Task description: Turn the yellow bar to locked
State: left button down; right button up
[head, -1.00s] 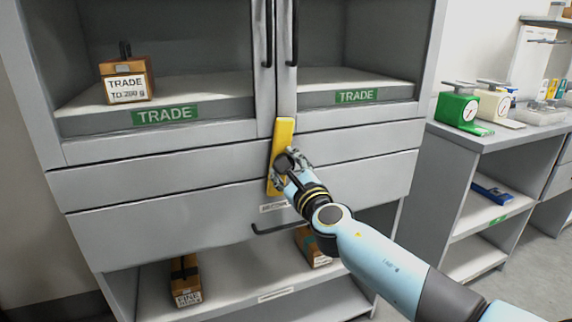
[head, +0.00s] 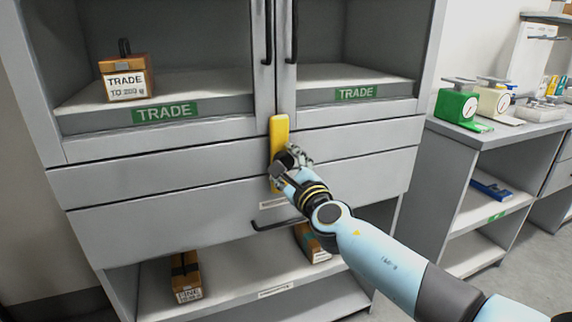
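The yellow bar (head: 279,135) stands upright, close to vertical, on the front of the grey cabinet, across the drawer fronts below the two doors. My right gripper (head: 282,168) is at the lower half of the bar and hides part of it. The fingers are dark and small here, so I cannot tell whether they are shut on the bar or only touching it. My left gripper is not in view.
Two dark door handles (head: 267,35) rise above the bar. A drawer handle (head: 278,224) is just below my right gripper. A box marked TRADE (head: 126,80) sits inside the cabinet. Green and cream scales (head: 456,106) stand on the right bench.

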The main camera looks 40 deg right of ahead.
jog(key=shift+o, duration=0.9)
jog(key=v, duration=1.2)
